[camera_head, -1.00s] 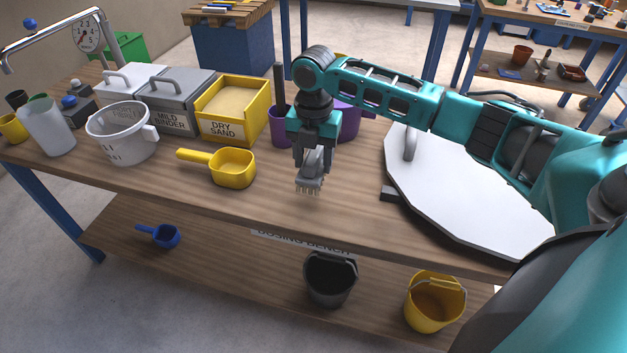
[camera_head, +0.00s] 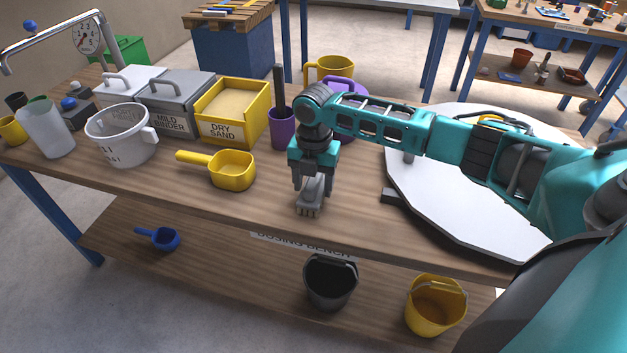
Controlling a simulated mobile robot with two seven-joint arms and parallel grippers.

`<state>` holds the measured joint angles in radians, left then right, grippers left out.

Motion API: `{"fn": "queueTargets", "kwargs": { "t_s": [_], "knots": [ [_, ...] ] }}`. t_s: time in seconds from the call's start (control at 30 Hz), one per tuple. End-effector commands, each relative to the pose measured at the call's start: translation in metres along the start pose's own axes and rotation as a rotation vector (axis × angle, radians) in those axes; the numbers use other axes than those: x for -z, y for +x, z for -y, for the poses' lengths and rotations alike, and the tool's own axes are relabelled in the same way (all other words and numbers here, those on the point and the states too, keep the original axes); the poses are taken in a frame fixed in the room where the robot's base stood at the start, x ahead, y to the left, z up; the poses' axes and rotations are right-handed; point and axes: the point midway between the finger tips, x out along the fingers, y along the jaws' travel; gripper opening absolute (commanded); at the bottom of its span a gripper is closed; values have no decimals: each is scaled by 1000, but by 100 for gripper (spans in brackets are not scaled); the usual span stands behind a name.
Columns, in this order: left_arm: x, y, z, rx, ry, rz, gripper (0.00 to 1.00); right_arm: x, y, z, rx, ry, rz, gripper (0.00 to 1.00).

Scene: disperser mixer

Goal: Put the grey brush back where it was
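The grey brush (camera_head: 311,198) is at the front middle of the wooden dosing bench (camera_head: 270,205), in the head view. My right gripper (camera_head: 313,178) points down from above and is shut on the brush's upper part. The brush's lower end is at or just above the bench top; I cannot tell whether it touches. The gripper hides part of the brush. My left gripper is not in view.
A yellow scoop (camera_head: 232,171) lies left of the brush. A yellow dry sand box (camera_head: 232,112) and a purple cup (camera_head: 281,130) stand behind. A large white lid-like disc (camera_head: 450,195) lies to the right. Bare bench lies around the brush.

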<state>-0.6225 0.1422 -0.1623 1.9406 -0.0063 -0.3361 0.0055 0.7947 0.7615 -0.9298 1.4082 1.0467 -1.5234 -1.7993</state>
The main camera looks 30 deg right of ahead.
Motion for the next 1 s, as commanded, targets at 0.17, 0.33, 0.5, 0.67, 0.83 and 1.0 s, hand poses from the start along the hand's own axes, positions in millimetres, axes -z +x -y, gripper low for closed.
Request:
{"fn": "queueTargets", "kwargs": {
  "t_s": [0.17,0.33,0.5,0.67,0.83,1.0],
  "knots": [
    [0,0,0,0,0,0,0,0,0,0,0,0,0,78],
    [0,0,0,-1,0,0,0,0,0,0,0,0,0,78],
    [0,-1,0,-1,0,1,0,0,-8,0,-1,1,0,78],
    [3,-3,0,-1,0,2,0,-1,-36,0,-3,1,3,78],
    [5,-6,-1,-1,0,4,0,-1,-74,-1,-4,0,3,78],
    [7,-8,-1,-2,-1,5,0,-1,-104,0,-2,1,1,78]
  ]
}}
